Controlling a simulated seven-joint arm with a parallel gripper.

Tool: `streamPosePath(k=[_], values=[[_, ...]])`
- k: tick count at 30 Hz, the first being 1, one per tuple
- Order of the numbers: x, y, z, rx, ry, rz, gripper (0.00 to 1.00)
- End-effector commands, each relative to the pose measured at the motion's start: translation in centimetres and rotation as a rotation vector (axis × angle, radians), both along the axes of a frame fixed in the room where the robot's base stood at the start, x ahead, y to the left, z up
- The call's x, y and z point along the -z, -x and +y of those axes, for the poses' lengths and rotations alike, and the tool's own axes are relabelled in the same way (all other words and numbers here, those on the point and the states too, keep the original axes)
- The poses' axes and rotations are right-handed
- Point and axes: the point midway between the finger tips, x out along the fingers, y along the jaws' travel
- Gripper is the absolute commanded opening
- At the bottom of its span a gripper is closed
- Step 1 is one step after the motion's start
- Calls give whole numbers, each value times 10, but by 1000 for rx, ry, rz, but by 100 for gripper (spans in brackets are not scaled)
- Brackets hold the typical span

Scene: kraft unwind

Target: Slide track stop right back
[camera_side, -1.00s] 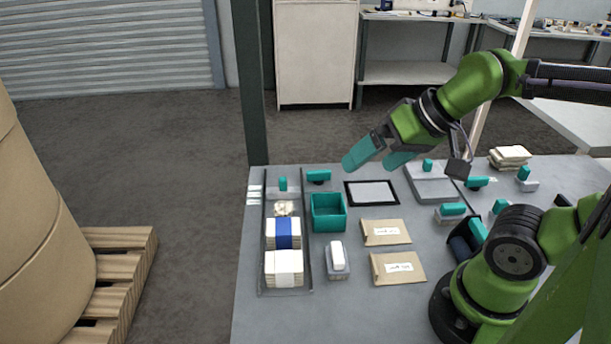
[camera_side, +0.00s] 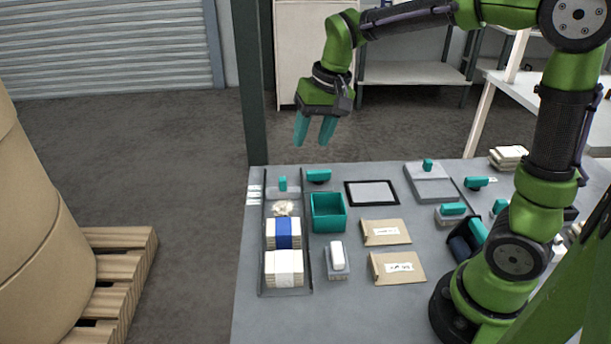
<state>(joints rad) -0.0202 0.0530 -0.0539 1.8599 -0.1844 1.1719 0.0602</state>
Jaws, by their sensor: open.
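The track (camera_side: 307,262) is a long grey channel with low side rails at the left of the table. A grey block with a teal handle (camera_side: 283,184), which looks like the track stop, sits at the track's far end. In front of it in the track lie a small crumpled cream piece (camera_side: 285,208), a cream stack with a blue band (camera_side: 284,232) and a cream stack with a white band (camera_side: 284,268). My gripper (camera_side: 313,136) points down with its teal fingers apart and empty. It is in the air above the table's far edge, slightly right of the stop, touching nothing.
Close right of the track are a teal-handled tool (camera_side: 318,176), an open teal bin (camera_side: 328,213) and a small container with a white block (camera_side: 337,258). Farther right lie a black-framed pad (camera_side: 371,193) and two kraft envelopes (camera_side: 386,232). A dark post (camera_side: 251,85) stands behind the table's far-left corner.

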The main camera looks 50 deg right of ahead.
Motion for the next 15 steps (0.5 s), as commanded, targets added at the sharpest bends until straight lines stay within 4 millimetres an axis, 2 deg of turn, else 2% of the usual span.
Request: streamPosePath(k=[1, 3, 7, 11, 15], values=[[9, -20, -4, 22, 8, 44, 47], [18, -45, -9, 56, 22, 98, 47], [36, -86, -18, 134, 54, 182, 47], [42, -112, -24, 212, 75, 229, 47], [23, -122, -25, 280, 76, 229, 47]])
